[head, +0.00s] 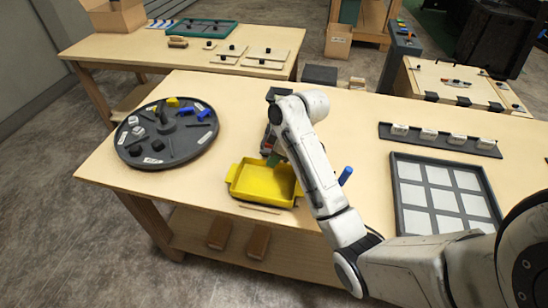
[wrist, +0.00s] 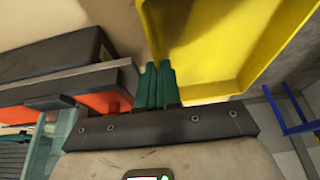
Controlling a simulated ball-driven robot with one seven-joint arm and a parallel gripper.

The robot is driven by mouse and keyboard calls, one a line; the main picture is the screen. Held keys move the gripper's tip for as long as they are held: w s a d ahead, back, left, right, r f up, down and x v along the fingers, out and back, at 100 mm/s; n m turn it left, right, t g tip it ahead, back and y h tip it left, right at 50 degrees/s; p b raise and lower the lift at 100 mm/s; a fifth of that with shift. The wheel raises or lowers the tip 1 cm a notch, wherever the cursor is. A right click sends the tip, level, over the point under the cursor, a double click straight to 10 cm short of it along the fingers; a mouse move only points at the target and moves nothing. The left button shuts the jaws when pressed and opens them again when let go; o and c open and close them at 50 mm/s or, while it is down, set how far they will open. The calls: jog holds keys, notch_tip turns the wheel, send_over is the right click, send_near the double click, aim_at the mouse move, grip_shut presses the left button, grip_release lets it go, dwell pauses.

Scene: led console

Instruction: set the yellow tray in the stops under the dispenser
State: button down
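The yellow tray (head: 262,184) is a shallow open tray with side lugs, near the front edge of the table in the head view. In the wrist view the tray (wrist: 215,45) fills the upper right. My gripper (head: 272,158) is at the tray's back rim. Its green fingers (wrist: 158,85) are close together, and a tray wall runs to their tips; they look shut on it. I cannot tell whether the tray rests on the table or is slightly raised. I cannot clearly pick out the dispenser or the stops; my arm covers the table right of the tray.
A dark round turntable (head: 166,132) with small parts stands left. A grey panel with pale squares (head: 400,205) and a dark strip of white blocks (head: 440,138) lie right. A blue part (head: 345,175) sticks up beside my arm. A black and orange object (wrist: 60,80) is close left in the wrist view.

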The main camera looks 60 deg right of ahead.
jog(key=shift+f+b, duration=0.3)
jog(key=shift+f, duration=0.5)
dwell(0.6)
jog(key=c, duration=1.3)
grip_release()
jog(key=shift+r, duration=0.1)
jog(key=shift+o, duration=0.2)
jog(key=shift+d+r, duration=0.1)
jog(key=shift+r, duration=0.05)
jog(key=shift+p+v, duration=2.75)
jog(key=shift+v, duration=2.45)
jog(key=shift+s+a, duration=0.1)
jog(key=shift+a, duration=0.2)
